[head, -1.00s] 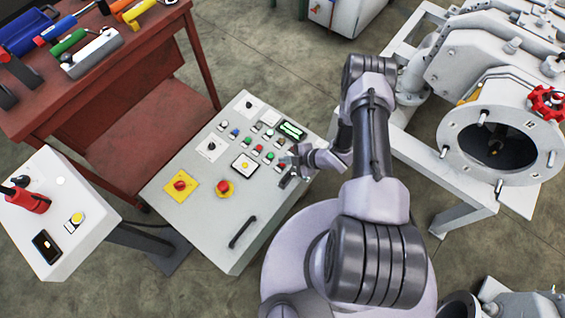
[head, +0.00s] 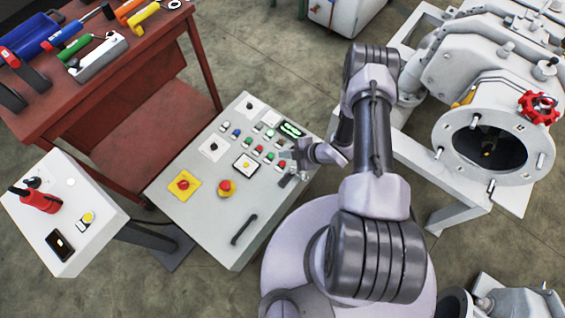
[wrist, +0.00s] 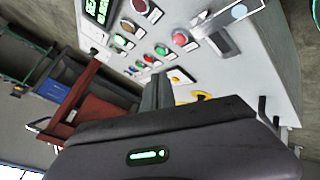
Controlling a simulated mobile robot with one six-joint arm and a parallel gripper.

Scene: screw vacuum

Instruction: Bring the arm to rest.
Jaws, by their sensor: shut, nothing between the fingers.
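My arm (head: 372,135) rises from its round base and bends over toward the control panel. My gripper (head: 290,156) is at the right side of the panel in the head view, near its rows of buttons. In the wrist view my gripper (wrist: 157,88) shows its fingers together, with nothing between them. The control panel (head: 200,215) is a grey sloped box with coloured buttons, a lit green display and a red emergency knob. It also shows in the wrist view (wrist: 262,75). I cannot tell whether the fingertips touch the panel.
A red workbench (head: 150,130) with tools stands at the upper left. A white pedestal (head: 85,245) with a red-handled device is at the lower left. The vacuum machine (head: 465,75) with its open round flange and red handwheel (head: 538,107) stands close on the right. Floor shows between them.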

